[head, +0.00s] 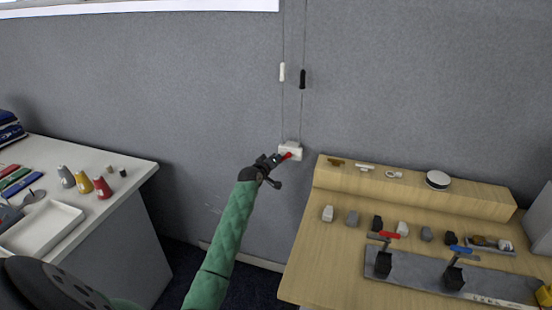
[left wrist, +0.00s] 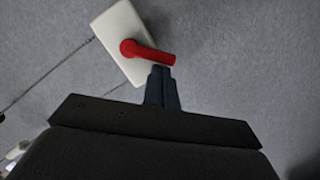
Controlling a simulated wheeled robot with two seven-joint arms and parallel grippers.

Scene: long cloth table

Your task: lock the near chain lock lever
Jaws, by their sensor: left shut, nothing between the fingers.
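The chain lock is a small white box (head: 291,147) on the grey wall, with a red lever (head: 287,156) on its front. Two thin cords run up from it, one with a white pull (head: 282,72) and one with a black pull (head: 303,79). My left gripper (head: 276,160) is shut and empty at the lever. In the left wrist view the closed fingertips (left wrist: 160,72) are right by the free end of the red lever (left wrist: 150,53), which points right and slightly down from its pivot on the white box (left wrist: 119,38). Whether they touch is unclear. My right gripper is not in view.
A wooden table (head: 310,263) with several small blocks and two lever clamps on a grey plate (head: 410,279) stands at the right. A white table (head: 131,171) with coloured cones and a white tray (head: 72,210) is at the left. A floor gap lies between them.

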